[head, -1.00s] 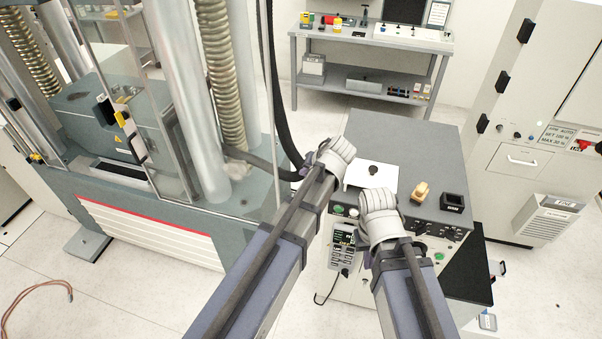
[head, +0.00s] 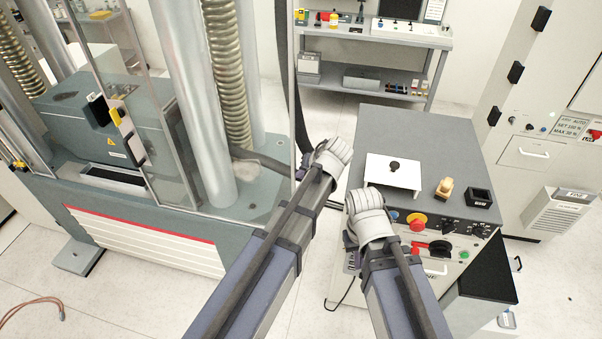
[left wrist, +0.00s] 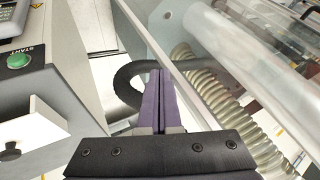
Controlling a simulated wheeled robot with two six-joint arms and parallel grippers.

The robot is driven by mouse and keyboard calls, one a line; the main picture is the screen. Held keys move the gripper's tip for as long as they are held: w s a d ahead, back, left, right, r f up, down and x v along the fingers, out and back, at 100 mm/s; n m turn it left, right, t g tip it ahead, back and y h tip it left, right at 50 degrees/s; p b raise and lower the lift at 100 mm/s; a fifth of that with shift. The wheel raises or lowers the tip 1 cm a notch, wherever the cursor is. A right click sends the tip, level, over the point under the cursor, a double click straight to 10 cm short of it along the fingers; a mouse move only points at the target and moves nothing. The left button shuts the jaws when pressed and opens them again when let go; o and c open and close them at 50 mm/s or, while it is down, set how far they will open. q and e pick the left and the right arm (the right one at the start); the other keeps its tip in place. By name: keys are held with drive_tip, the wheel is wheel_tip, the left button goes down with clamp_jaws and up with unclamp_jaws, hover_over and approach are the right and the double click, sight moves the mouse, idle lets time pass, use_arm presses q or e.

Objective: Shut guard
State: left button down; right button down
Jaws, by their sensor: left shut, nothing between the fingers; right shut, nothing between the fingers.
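The guard's clear panels (head: 162,110) stand at the front of the testing machine (head: 130,215), left in the head view. One upright panel edge carries a black and yellow latch part (head: 118,118). Left of it the grey inner block shows; I cannot tell how far the guard is open. My left gripper (head: 304,171) is shut and empty, between the guard's right edge and the console. In the left wrist view its purple fingers (left wrist: 161,100) are together beside a clear panel edge (left wrist: 165,62). My right gripper (head: 352,258), shut, is by the console's front, mostly hidden by its wrist.
The console (head: 430,140) has a white plate with a black knob (head: 394,166), a red button (head: 418,222) and small blocks on top. A black hose (head: 287,80) hangs beside the machine. A shelf (head: 375,38) stands behind, a cabinet (head: 545,120) right. Floor at lower left holds a cable (head: 32,308).

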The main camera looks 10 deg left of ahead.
sight(130, 144)
use_arm(q)
drive_tip(key=a, duration=2)
drive_tip(key=w+a, duration=0.1)
drive_tip(key=a, duration=1.9)
drive_tip(key=w+a, duration=0.1)
drive_tip(key=a, duration=2)
drive_tip(key=shift+w, duration=0.1)
drive_tip(key=shift+a+r, duration=0.1)
drive_tip(key=shift+a, duration=0.45)
use_arm(e)
drive_tip(key=shift+d, duration=0.35)
use_arm(q)
drive_tip(key=shift+a, duration=0.1)
